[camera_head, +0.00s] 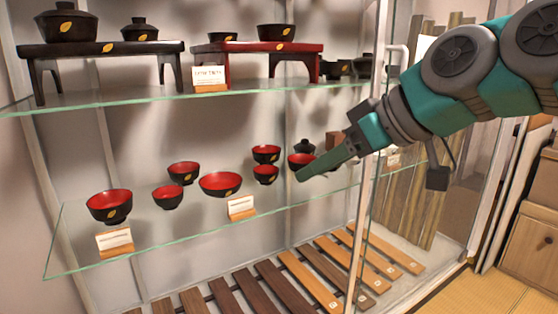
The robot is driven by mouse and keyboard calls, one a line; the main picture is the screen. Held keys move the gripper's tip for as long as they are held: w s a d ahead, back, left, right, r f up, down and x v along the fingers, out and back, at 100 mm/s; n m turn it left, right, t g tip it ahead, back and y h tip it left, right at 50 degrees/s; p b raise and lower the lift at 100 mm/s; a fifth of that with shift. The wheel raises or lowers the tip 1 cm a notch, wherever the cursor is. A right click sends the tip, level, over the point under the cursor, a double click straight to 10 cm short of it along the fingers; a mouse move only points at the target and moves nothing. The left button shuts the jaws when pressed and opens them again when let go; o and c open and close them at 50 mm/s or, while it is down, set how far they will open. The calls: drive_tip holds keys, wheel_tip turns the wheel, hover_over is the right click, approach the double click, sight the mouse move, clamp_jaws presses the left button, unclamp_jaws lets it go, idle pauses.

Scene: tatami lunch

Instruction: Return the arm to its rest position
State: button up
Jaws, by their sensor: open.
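My arm reaches in from the upper right. My gripper (312,174) is open, with its fingers pointing left and slightly down. It is at the right end of the middle glass shelf (160,232), inside the display case. A black bowl with a red inside (300,160) sits right behind the fingertips and is partly hidden by them. I cannot tell whether the fingers touch it. No object shows held in the gripper.
Several red-lined bowls (220,184) and a lidded bowl (305,146) stand nearby. The upper glass shelf (130,95) holds small tables with bowls. A metal post (376,185) stands close to my wrist. Wooden slats (310,283) lie below; a wooden cabinet (530,245) stands right.

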drive_tip(key=s+d+f+m+g+h, duration=0.2)
drive_tip(key=s+f, duration=0.5)
drive_tip(key=f, duration=0.4)
drive_tip(key=s+d+f+m+g+h, duration=0.3)
drive_tip(key=s+f, duration=0.4)
drive_tip(key=f, duration=0.4)
drive_tip(key=s+d+f+m+g+h, duration=0.2)
drive_tip(key=s+d+f+m+g, duration=0.1)
drive_tip(key=s+f, duration=0.5)
wheel_tip(320, 180, down, 4)
drive_tip(key=shift+d+r+m+h+p, duration=0.1)
drive_tip(key=shift+d+m+h+p, duration=0.35)
drive_tip(key=shift+m, duration=0.15)
